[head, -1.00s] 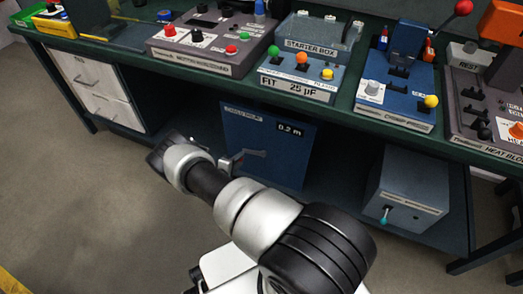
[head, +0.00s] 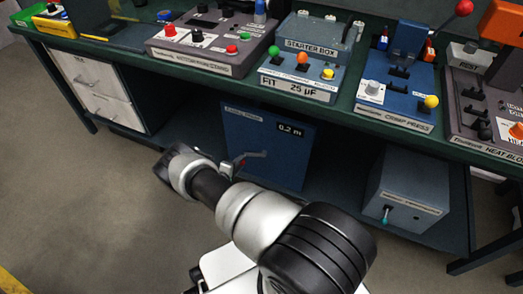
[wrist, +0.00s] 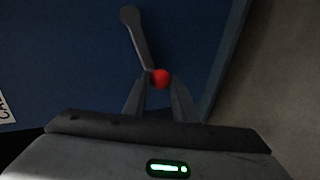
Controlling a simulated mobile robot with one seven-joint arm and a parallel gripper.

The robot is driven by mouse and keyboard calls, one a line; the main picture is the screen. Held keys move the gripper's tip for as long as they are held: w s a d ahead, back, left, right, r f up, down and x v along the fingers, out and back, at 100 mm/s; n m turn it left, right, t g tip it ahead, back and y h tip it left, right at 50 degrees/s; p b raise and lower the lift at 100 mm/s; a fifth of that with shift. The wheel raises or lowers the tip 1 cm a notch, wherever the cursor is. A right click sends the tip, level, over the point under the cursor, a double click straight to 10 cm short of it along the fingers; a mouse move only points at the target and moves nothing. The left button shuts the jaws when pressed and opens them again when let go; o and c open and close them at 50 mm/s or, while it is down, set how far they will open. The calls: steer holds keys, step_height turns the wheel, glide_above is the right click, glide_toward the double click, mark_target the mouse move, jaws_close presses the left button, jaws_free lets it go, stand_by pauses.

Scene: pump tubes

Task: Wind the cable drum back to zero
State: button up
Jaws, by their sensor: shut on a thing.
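The cable drum is a dark blue panel (head: 285,165) under the bench, with a small display (head: 291,128) that reads 0.2 m in the head view. A grey crank arm (wrist: 138,35) runs from a pivot at the upper left of the wrist view down to a red knob (wrist: 160,78). My gripper (wrist: 160,88) is shut on the red knob, with one finger on each side of it.
A green-topped bench (head: 220,88) with several control boxes stands above the drum. A white drawer unit (head: 100,90) is at left. A grey box with a teal-tipped lever (head: 405,195) stands to the right under the bench. The floor at left is clear.

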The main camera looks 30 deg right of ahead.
steer(key=shift+s+f, duration=0.3)
steer(key=shift+s+d+f, duration=0.5)
steer(key=shift+s+f, duration=0.15)
steer(key=shift+f, duration=0.1)
steer(key=shift+d, duration=0.1)
steer(key=shift+s+d+f, duration=0.15)
steer(key=shift+d+f, duration=0.1)
steer(key=shift+f, duration=0.05)
steer(key=shift+s+d+f, duration=0.4)
steer(key=shift+f, duration=0.1)
